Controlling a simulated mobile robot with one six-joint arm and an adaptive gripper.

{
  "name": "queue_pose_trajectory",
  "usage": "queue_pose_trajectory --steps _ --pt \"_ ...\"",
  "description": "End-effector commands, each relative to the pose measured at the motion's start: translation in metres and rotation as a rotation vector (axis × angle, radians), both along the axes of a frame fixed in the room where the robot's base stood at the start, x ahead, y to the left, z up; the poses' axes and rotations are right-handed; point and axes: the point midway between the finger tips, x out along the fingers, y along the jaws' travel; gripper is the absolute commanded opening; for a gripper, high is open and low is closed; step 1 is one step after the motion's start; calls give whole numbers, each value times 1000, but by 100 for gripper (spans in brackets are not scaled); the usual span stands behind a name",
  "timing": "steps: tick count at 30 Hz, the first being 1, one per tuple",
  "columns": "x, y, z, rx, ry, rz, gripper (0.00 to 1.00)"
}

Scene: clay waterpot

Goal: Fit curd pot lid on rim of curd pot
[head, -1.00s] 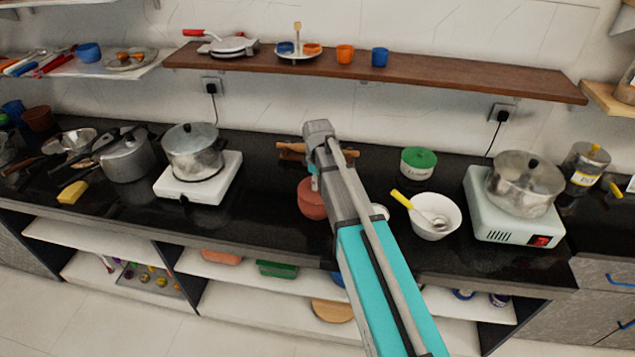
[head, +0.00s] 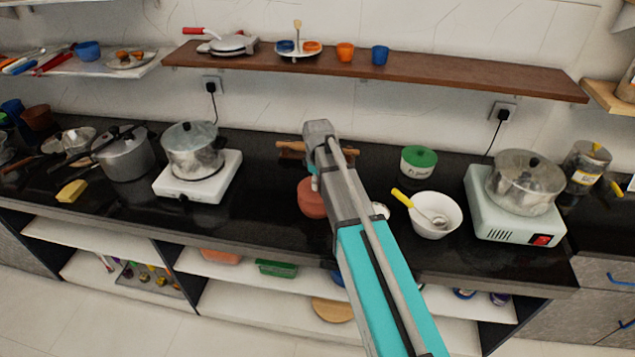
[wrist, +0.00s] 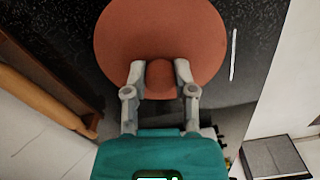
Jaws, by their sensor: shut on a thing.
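The curd pot lid (wrist: 158,28) is a round terracotta disc with a knob, seen from above in the wrist view. My gripper (wrist: 160,74) is shut on its knob, one finger on each side. In the head view, a terracotta form (head: 312,203), the curd pot or pot and lid together, stands on the black counter, partly hidden by my arm. The pot's rim is not visible in either view, because the lid covers what is beneath it in the wrist view. I cannot tell whether the lid touches or sits level on the rim.
A wooden rolling pin (head: 290,148) lies behind. To the right are a green-lidded jar (head: 418,163), a white bowl (head: 437,228) with a yellow-handled spoon, and a stove (head: 512,228) with a steel pot. Another stove (head: 180,187) stands left. The counter between it and the terracotta form is clear.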

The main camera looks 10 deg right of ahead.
Motion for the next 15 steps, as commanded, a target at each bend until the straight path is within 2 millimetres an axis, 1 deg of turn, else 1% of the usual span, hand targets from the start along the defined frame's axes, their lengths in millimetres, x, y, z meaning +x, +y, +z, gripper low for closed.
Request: queue_pose_trajectory --steps 6,7,11,12,13,15 --pt "0 0 0 0 0 0 0" --pt "0 0 0 0 0 0 40" --pt "0 0 0 0 0 0 65" --pt "0 0 0 0 0 0 72" --pt "0 0 0 0 0 0 75" --pt "0 0 0 0 0 0 75"
